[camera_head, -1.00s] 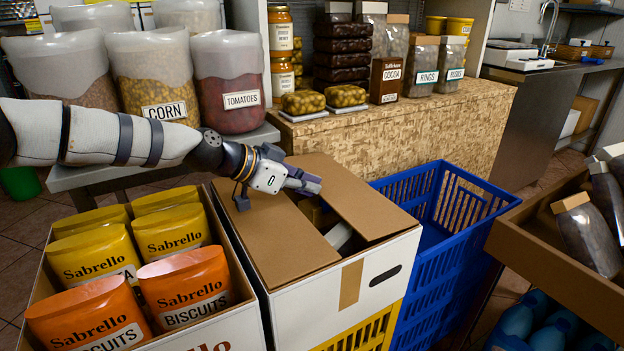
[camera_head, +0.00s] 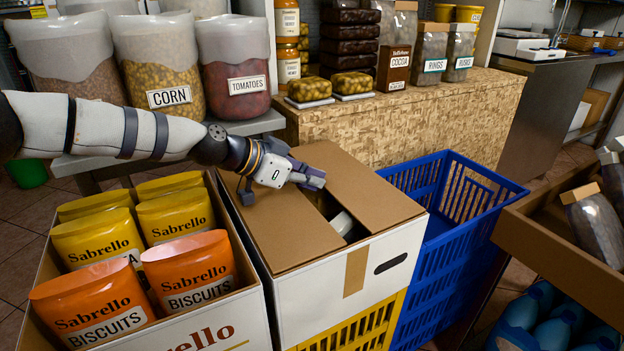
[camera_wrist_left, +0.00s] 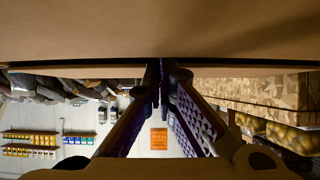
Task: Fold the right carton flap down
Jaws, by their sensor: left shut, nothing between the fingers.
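The white and brown carton (camera_head: 345,285) stands in the middle of the head view. Its left flap (camera_head: 283,232) and right flap (camera_head: 372,190) both lie near level over the top, with a dark gap between them. A pale object (camera_head: 342,223) shows inside the gap. My left gripper (camera_head: 314,179) is shut and empty, low over the far part of the gap, close to the right flap's inner edge. I cannot tell whether it touches the flap. In the left wrist view its shut fingertips (camera_wrist_left: 161,72) are close to a brown cardboard surface (camera_wrist_left: 160,30). My right gripper is out of view.
A box of biscuit packs (camera_head: 190,260) stands close on the left. A blue crate (camera_head: 450,205) adjoins on the right, with a brown tray (camera_head: 560,265) beyond. A yellow crate (camera_head: 360,328) is under the carton. Behind is a wooden counter (camera_head: 420,122) with goods.

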